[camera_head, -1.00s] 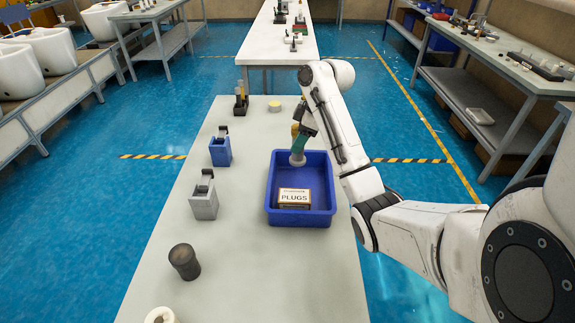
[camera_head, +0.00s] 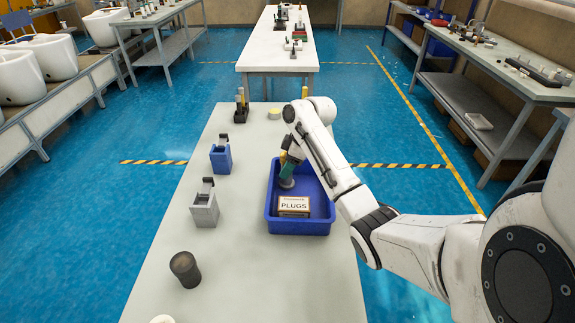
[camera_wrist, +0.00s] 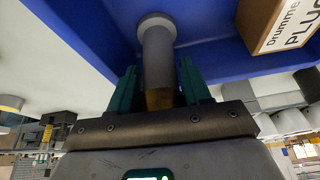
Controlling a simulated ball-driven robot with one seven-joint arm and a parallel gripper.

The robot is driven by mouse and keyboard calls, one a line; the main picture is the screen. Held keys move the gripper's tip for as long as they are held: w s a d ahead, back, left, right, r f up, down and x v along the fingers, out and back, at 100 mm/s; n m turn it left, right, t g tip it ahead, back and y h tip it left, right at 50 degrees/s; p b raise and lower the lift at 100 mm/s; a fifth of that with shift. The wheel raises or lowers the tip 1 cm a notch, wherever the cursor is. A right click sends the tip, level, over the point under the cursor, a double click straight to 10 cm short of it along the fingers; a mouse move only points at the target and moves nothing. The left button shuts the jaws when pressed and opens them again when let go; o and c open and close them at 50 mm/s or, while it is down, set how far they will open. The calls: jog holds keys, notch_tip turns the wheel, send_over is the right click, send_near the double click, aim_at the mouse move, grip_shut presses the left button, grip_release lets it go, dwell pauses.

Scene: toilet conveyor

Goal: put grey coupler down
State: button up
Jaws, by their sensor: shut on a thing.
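The grey coupler (camera_wrist: 158,50) is a grey cylinder with a wider round end, seen in the wrist view between my gripper's green fingers. My gripper (camera_wrist: 160,88) is shut on it. In the head view my gripper (camera_head: 288,168) points down inside the blue bin (camera_head: 300,228), towards its back, with the grey coupler (camera_head: 286,183) at its tip. The coupler's wide end is at or close to the bin floor; I cannot tell whether it touches. A box marked PLUGS (camera_head: 294,205) stands in the front of the bin.
On the table (camera_head: 230,270) left of the bin stand a blue dispenser (camera_head: 221,158), a grey dispenser (camera_head: 204,208) and a dark cylinder (camera_head: 185,269). A yellow-topped roll (camera_head: 275,112) lies behind the bin. The table in front of the bin is clear.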

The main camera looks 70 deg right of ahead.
jog(key=o, duration=0.9)
jog(key=shift+f, duration=0.1)
jog(key=shift+o, duration=0.2)
jog(key=p+v, duration=0.1)
jog(key=v, duration=1.1)
